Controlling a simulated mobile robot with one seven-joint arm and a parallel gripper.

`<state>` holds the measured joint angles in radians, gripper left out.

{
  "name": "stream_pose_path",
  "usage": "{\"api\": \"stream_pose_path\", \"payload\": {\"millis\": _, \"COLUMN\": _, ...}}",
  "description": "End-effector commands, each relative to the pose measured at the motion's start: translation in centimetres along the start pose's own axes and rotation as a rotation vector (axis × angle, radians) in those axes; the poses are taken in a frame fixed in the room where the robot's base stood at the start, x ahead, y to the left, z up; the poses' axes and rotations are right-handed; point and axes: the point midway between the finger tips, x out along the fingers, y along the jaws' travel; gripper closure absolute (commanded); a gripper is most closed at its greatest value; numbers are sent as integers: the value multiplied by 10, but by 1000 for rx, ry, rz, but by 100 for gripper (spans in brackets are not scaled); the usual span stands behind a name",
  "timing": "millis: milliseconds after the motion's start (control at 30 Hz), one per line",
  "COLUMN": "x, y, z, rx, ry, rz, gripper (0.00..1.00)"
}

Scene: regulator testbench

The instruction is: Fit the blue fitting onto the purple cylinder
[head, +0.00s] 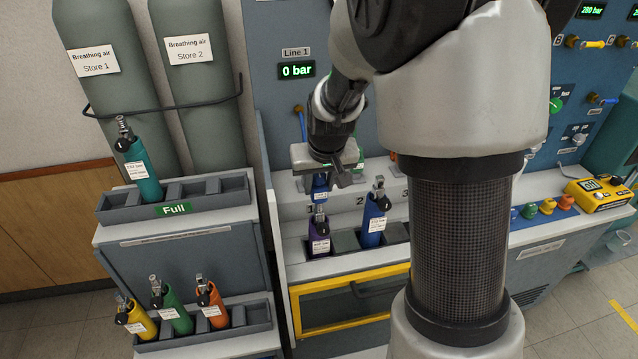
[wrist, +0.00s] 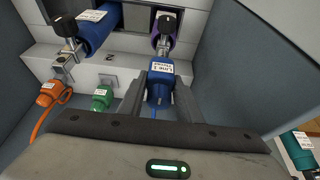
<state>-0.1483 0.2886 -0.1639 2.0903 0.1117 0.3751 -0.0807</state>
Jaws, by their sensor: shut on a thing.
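My gripper (head: 321,177) is shut on the blue fitting (head: 320,188), which carries a white "Line 1" label in the wrist view (wrist: 159,88). The fitting lies between the two fingers, its front end toward the purple cylinder's valve. The purple cylinder (head: 319,240) stands slightly tilted in the left slot of the bench rack, below the gripper. Its purple top and valve show beyond the fitting in the wrist view (wrist: 166,24). The fitting is very close to the valve; I cannot tell whether they touch.
A blue cylinder (head: 373,222) stands to the right in the same rack. Orange (wrist: 48,93) and green (wrist: 101,98) fittings sit on the bench panel. The rack at left holds a teal cylinder (head: 143,170); yellow (head: 138,317), green (head: 176,308) and orange (head: 212,303) ones stand below.

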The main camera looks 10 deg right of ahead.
Motion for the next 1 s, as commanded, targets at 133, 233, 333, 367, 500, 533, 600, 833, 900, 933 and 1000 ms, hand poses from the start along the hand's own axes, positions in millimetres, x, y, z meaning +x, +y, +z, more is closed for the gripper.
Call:
{"api": "stream_pose_path", "payload": {"millis": 133, "x": 3, "y": 0, "z": 1, "rx": 0, "ry": 1, "rz": 0, "gripper": 99}}
{"api": "stream_pose_path", "payload": {"millis": 233, "x": 4, "y": 0, "z": 1, "rx": 0, "ry": 1, "rz": 0, "gripper": 99}}
{"api": "stream_pose_path", "payload": {"millis": 333, "x": 6, "y": 0, "z": 2, "rx": 0, "ry": 1, "rz": 0, "gripper": 99}}
{"api": "stream_pose_path", "payload": {"millis": 367, "x": 6, "y": 0, "z": 2, "rx": 0, "ry": 1, "rz": 0, "gripper": 99}}
{"api": "stream_pose_path", "payload": {"millis": 500, "x": 8, "y": 0, "z": 3, "rx": 0, "ry": 1, "rz": 0, "gripper": 99}}
{"api": "stream_pose_path", "payload": {"millis": 533, "x": 9, "y": 0, "z": 3, "rx": 0, "ry": 1, "rz": 0, "gripper": 99}}
{"api": "stream_pose_path", "payload": {"millis": 600, "x": 10, "y": 0, "z": 4, "rx": 0, "ry": 1, "rz": 0, "gripper": 99}}
{"api": "stream_pose_path", "payload": {"millis": 833, "x": 13, "y": 0, "z": 5, "rx": 0, "ry": 1, "rz": 0, "gripper": 99}}
{"api": "stream_pose_path", "payload": {"millis": 900, "x": 14, "y": 0, "z": 6, "rx": 0, "ry": 1, "rz": 0, "gripper": 99}}
{"api": "stream_pose_path", "payload": {"millis": 933, "x": 15, "y": 0, "z": 6, "rx": 0, "ry": 1, "rz": 0, "gripper": 99}}
{"api": "stream_pose_path", "payload": {"millis": 1000, "x": 16, "y": 0, "z": 6, "rx": 0, "ry": 1, "rz": 0, "gripper": 99}}
